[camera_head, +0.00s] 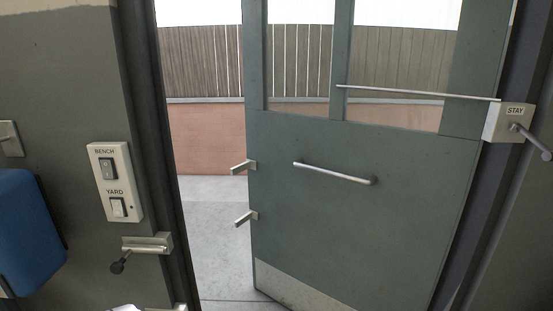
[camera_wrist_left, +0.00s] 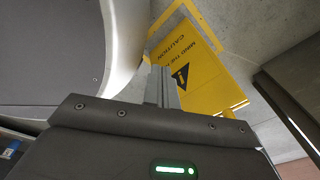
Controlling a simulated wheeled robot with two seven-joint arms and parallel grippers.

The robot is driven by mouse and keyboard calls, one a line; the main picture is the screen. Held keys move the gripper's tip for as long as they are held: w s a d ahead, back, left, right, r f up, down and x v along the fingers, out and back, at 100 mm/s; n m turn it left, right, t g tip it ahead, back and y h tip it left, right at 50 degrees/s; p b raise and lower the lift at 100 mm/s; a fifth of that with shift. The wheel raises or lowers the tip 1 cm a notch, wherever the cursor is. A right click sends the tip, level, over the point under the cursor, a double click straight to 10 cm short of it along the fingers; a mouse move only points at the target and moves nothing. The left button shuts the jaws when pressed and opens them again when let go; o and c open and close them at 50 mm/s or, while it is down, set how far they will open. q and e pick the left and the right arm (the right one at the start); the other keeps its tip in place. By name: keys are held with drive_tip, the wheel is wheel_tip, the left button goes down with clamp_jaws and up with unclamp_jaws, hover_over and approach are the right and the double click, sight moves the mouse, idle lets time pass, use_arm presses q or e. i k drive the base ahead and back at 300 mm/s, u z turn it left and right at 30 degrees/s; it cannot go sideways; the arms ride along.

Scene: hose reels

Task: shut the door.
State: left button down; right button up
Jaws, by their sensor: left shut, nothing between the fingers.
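The grey-green door (camera_head: 360,220) stands partly open in the head view, its free edge left of centre and apart from the left frame. It has window panes above, a horizontal bar handle (camera_head: 335,174) and two metal brackets on its free edge. A thin stay rod (camera_head: 420,93) runs from the door to a white box marked STAY (camera_head: 508,122) with a dark lever, on the right frame. A metal latch with a dark knob (camera_head: 147,245) is on the left wall. My left gripper (camera_wrist_left: 163,85) is shut and empty in the left wrist view. My right gripper is out of view.
A switch panel marked BENCH and YARD (camera_head: 115,182) is on the left wall, with a blue object (camera_head: 28,232) beside it. Through the gap are pale paving and a fence. A yellow caution sign (camera_wrist_left: 190,70) shows beyond my left fingers in the wrist view.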

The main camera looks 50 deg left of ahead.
sight(344, 215)
drive_tip(key=u, duration=1.05)
drive_tip(key=k, duration=0.5)
drive_tip(key=z, duration=0.95)
drive_tip(key=i, duration=1.3)
drive_tip(key=u, duration=0.15)
